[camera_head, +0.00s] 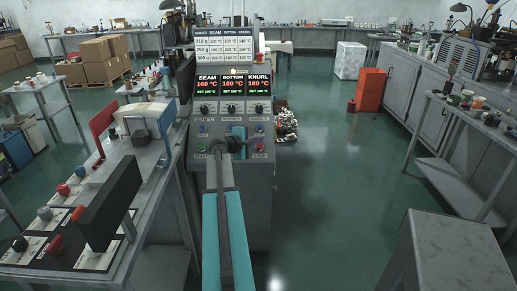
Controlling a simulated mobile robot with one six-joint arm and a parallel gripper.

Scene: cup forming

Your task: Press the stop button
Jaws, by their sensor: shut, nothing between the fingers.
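The grey control panel (264,136) stands upright in the middle of the view. A red button (259,147) is at its lower right and a green button (201,148) at its lower left; their small labels are too blurred to read, so I cannot confirm which says stop. My arm reaches up from the bottom to the front of the panel. My gripper (244,146) is in front of the panel's lower middle, just left of the red button. It is shut and empty; its fingertips are small and partly hidden by my wrist. I cannot tell whether it touches the panel.
Above the buttons are three dark knobs (231,108) and a display (232,85) reading 160, 180 and 180 °C. A grey workbench with a dark upright plate (110,203) stands at left. A grey cabinet (445,255) is at front right. The green floor (325,200) between is clear.

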